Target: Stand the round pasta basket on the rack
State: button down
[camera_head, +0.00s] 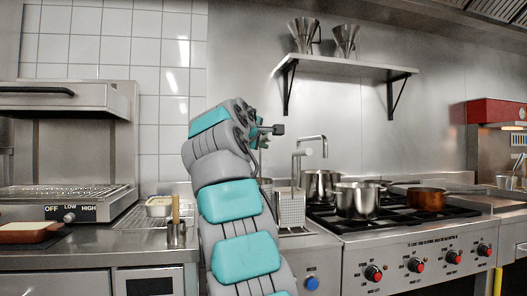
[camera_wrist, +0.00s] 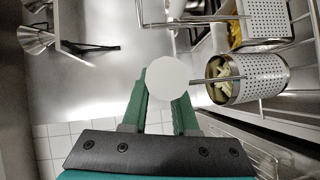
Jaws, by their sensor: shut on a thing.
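The round pasta basket (camera_wrist: 262,80) is a perforated metal cylinder with pale pasta inside, at the right of the wrist view. Its thin handle runs left toward my gripper (camera_wrist: 160,88). The green fingers are shut around the handle's end, where a pale round disc faces the camera. In the head view my gripper (camera_head: 264,130) is raised behind my arm, above the counter; the round basket is mostly hidden there. A wire rack (camera_head: 132,217) lies on the counter left of my arm.
A square perforated basket (camera_head: 291,211) stands beside the stove, under a tap (camera_head: 311,139). Pots (camera_head: 356,200) and a copper pan (camera_head: 425,199) sit on the burners. A shelf (camera_head: 345,66) is above.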

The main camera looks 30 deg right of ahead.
jog(key=shift+w, duration=0.2)
notch_tip(320, 180, down, 4)
jog(key=b, duration=0.3)
jog(key=shift+r, duration=0.25)
jog(key=shift+f, duration=0.1)
jog(key=c, duration=0.7)
grip_release()
